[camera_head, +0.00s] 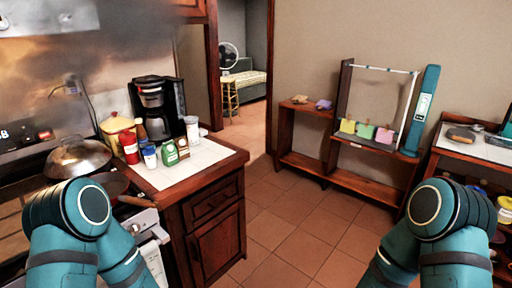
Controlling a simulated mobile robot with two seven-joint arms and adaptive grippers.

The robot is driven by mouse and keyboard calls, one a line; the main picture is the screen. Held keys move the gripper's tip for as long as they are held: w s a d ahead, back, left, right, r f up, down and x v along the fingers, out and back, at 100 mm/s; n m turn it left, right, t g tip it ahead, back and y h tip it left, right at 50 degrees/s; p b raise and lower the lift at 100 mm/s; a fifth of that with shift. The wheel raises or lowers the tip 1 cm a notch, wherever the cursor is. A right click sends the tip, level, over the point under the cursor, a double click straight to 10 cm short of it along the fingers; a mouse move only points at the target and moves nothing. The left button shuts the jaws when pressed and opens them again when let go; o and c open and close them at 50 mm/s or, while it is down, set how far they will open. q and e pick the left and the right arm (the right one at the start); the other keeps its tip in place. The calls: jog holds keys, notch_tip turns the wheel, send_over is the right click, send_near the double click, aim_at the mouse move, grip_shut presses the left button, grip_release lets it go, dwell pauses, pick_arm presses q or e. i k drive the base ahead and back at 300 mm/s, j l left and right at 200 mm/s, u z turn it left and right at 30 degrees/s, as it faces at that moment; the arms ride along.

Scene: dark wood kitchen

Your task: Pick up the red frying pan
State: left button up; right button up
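A dark reddish pan (116,184), which looks like the red frying pan, sits on the stove at the left. My two teal arms rise from the bottom left and bottom right, but neither gripper is in view. Nothing shows whether the grippers are open or shut.
A lidded wok-like pan (77,157) stands behind on the stove. The white-tiled counter (207,158) holds a coffee maker (158,107), a red container (129,147) and small bottles. A wooden shelf (303,168) stands across the room. The tiled floor (287,232) between is clear.

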aim_at(116, 185)
jog(key=k+u, duration=0.1)
jog(key=u, duration=1.05)
